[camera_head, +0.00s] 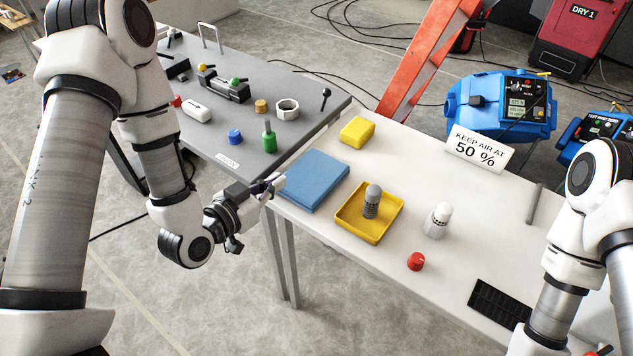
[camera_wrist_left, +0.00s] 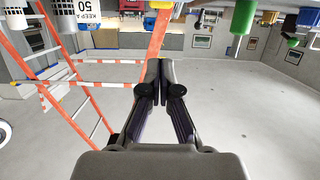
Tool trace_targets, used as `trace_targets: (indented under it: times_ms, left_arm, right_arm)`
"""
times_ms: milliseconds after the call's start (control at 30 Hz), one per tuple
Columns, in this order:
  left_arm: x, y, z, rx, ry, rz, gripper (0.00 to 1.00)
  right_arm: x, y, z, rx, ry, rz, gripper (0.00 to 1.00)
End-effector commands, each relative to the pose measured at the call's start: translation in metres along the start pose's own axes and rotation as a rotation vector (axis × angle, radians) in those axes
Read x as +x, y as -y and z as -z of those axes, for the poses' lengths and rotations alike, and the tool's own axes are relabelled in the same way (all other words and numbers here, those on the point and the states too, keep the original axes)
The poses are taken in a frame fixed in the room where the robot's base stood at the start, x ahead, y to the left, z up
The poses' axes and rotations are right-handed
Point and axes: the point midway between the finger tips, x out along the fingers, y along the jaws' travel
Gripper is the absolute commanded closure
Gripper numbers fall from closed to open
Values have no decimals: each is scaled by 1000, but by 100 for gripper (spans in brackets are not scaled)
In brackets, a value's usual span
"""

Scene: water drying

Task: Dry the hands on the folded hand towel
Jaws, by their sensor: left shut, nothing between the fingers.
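The folded hand towel (camera_head: 312,180) is a flat blue rectangle on the left end of the white table. My left gripper (camera_head: 277,183) is shut and empty, at the towel's left edge in the head view. I cannot tell whether it touches the towel. The left wrist view shows its two dark fingers (camera_wrist_left: 160,85) together, with floor and an orange ladder beyond; the towel is not seen there. My right arm comes in at the right edge of the head view, and its gripper is out of the picture.
A sign (camera_head: 480,148) reads "KEEP AIR AT 50 %". A grey table (camera_head: 300,140) with small parts adjoins at left.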

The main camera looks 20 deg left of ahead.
Motion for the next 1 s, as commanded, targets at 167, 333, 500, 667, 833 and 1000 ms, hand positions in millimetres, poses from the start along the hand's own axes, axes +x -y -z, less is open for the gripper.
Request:
trace_targets:
  times_ms: [167, 333, 500, 667, 833, 1000]
  left_arm:
    - [0, 0, 0, 0, 2, -1, 100]
    - [6, -1, -3, 3, 3, -2, 100]
    - [29, -1, -9, 8, -1, -3, 100]
    - [61, -1, 2, 6, 4, -3, 100]
    - [99, -1, 2, 5, 4, -3, 100]
    - [107, 0, -28, -1, 8, 0, 100]
  right_arm:
    - [-2, 0, 0, 0, -1, 0, 60]
    - [7, 0, 0, 1, -1, 0, 60]
    - [39, 0, 0, 0, -1, 0, 60]
    - [18, 0, 1, 1, -1, 0, 60]
    - [10, 0, 0, 1, -1, 0, 60]
    - [8, 0, 0, 1, -1, 0, 60]
